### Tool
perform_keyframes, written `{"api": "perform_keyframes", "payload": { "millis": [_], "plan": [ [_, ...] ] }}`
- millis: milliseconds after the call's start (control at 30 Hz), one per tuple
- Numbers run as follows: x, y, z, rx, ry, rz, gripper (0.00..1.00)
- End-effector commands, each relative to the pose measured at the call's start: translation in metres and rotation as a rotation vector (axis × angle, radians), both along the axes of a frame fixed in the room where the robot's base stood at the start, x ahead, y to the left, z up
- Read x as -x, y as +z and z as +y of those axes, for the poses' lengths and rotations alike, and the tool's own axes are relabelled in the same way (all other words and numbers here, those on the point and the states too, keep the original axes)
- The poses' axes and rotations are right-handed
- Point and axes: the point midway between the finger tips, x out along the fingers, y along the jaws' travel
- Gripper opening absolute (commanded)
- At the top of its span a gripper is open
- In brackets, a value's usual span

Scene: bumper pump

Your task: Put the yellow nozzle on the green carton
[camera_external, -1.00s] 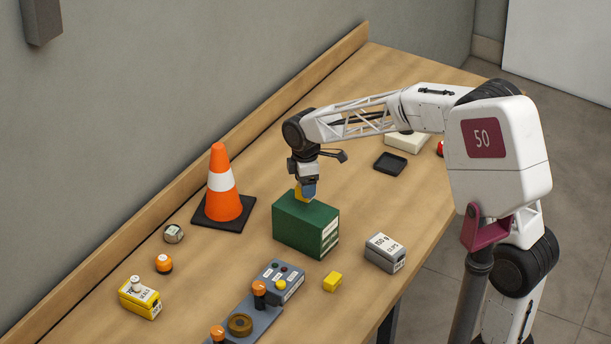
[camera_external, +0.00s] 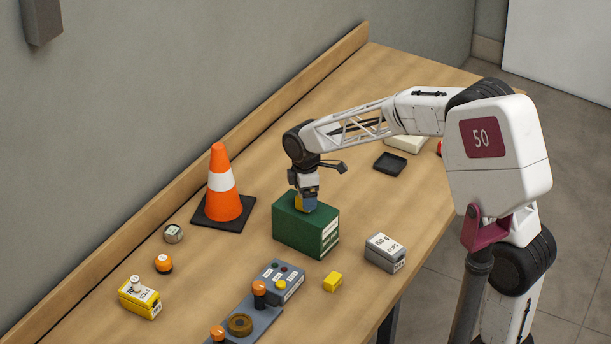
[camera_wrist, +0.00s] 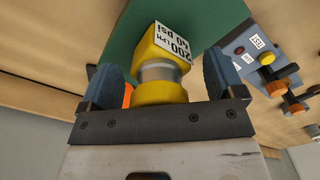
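In the external view my gripper (camera_external: 305,203) points down over the top of the green carton (camera_external: 300,231), and the nozzle (camera_external: 299,202) is partly hidden by a finger. The nozzle appears to rest on the carton's top, but its contact is not clearly visible. The carton also shows in the wrist view (camera_wrist: 122,42).
An orange cone (camera_external: 222,190) stands left of the carton. A grey control box (camera_external: 275,275), a yellow block (camera_external: 332,282) and a grey clips box (camera_external: 385,252) lie in front and right. A black tray (camera_external: 390,163) is behind on the right.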

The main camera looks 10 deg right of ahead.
Motion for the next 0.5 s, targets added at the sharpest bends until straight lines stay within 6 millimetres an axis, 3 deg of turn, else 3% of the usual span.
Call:
{"api": "perform_keyframes", "payload": {
  "millis": [500],
  "plan": [
    [-0.0002, 0.0071, 0.0001, -0.001, 0.000, -0.001, 0.94]
  ]
}}
